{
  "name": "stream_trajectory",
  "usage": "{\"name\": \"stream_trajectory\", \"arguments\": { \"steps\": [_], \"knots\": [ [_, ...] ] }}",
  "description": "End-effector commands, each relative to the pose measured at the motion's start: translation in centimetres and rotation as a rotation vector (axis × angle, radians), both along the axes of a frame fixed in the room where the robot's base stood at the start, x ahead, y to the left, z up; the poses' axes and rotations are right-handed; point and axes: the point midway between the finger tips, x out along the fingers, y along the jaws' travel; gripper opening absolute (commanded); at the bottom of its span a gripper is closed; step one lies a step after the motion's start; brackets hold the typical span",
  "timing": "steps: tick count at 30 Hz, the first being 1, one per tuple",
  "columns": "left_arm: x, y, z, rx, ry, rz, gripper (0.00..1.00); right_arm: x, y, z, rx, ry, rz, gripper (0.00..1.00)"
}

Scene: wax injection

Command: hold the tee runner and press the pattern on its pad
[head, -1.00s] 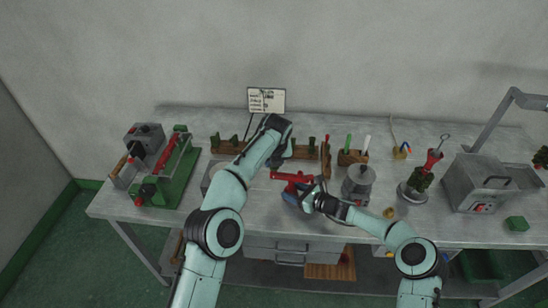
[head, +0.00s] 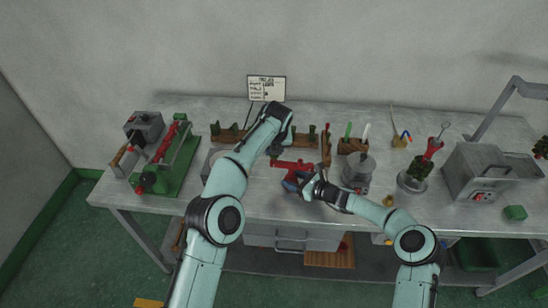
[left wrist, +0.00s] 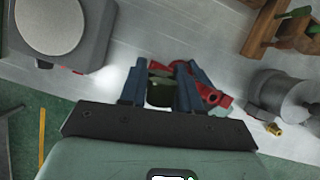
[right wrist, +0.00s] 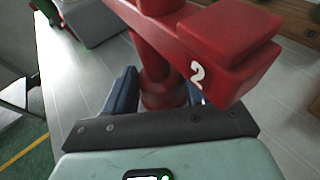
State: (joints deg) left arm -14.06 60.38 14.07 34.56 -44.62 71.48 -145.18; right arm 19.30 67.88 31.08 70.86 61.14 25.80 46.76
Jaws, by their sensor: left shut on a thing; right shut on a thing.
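The red tee runner (head: 290,165), marked with a white 2 in the right wrist view (right wrist: 232,48), is held above the bench. My right gripper (head: 308,186) is shut around its round stem (right wrist: 160,82). My left gripper (head: 277,150) is just beyond the tee's left end in the head view. In the left wrist view its blue fingers (left wrist: 160,78) are shut on a small dark green pattern (left wrist: 160,94). Red tee parts (left wrist: 208,93) show beyond the fingers. Whether the pattern touches a pad cannot be told. The pattern is hidden in the head view.
A lidded grey pot (head: 358,170) stands right of the tee. Behind are wooden racks with green patterns (head: 228,133) and a tool block (head: 353,146). A green-based press (head: 170,175) is at left, a grey metal box (head: 490,178) at right. The front bench strip is clear.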

Motion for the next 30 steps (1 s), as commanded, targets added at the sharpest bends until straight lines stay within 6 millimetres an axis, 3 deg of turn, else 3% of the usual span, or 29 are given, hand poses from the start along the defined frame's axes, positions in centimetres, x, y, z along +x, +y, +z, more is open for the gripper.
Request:
{"name": "stream_trajectory", "arguments": {
  "steps": [30],
  "knots": [
    [0.0,0.0,-1.0,0.001,-0.001,0.0,0.03,0.0,0.0,0.0,0.0,0.0,0.0,0.39]
  ]
}}
